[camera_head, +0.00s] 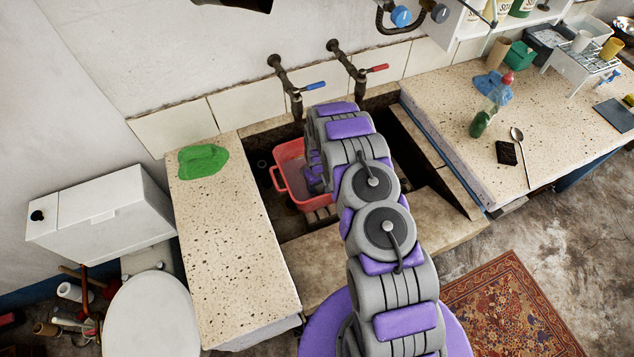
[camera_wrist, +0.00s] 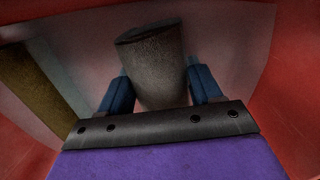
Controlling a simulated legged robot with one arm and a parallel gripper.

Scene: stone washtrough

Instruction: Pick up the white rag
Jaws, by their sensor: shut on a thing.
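My gripper (camera_wrist: 160,82) is inside the red basin (camera_head: 281,168), which sits in the stone trough. In the wrist view its two blue fingers are closed on either side of a grey-brown, roughly cylindrical thing (camera_wrist: 157,62) with a dark top end. No clear white rag shows. A pale, smooth patch (camera_wrist: 222,40) lies behind the grey thing, inside the red walls; I cannot tell whether it is cloth, water or the basin's floor. In the head view my arm hides the fingertips and most of the basin's inside.
A green cloth (camera_head: 203,160) lies on the left counter (camera_head: 235,265). The right counter holds a blue cloth (camera_head: 494,88), a green bottle (camera_head: 480,123), a spoon (camera_head: 521,150) and a dark sponge (camera_head: 507,153). Two taps (camera_head: 295,90) overhang the trough's back. A brown strip (camera_wrist: 35,90) lies left in the wrist view.

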